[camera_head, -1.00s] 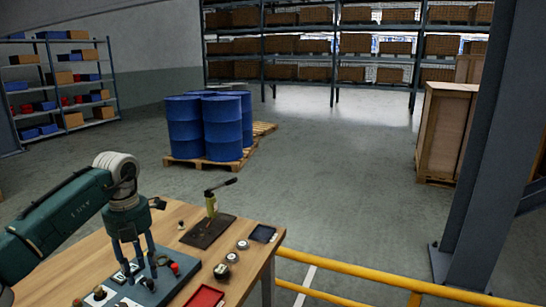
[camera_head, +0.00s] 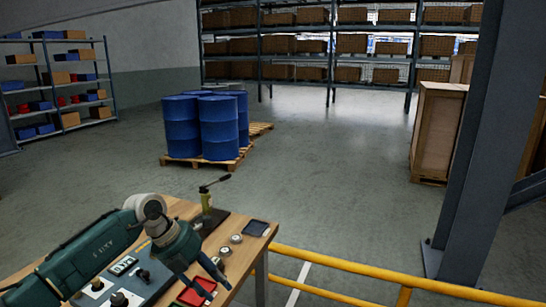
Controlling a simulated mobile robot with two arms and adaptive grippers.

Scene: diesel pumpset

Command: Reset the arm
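My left arm reaches in from the left over the wooden table. My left gripper (camera_head: 213,285) hangs tilted down to the right, above the table's right part near the red tray (camera_head: 190,298). Its fingers are spread apart with nothing seen between them. The grey-blue control panel (camera_head: 152,284) with black knobs lies to its left, partly hidden by my arm. My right gripper is not in view.
The wooden table (camera_head: 255,247) holds a hand-lever pump (camera_head: 207,200), a dark flat device (camera_head: 256,228) and small round gauges (camera_head: 236,239). A yellow rail (camera_head: 345,265) runs right of the table. Blue drums (camera_head: 219,127) stand on a pallet beyond open floor.

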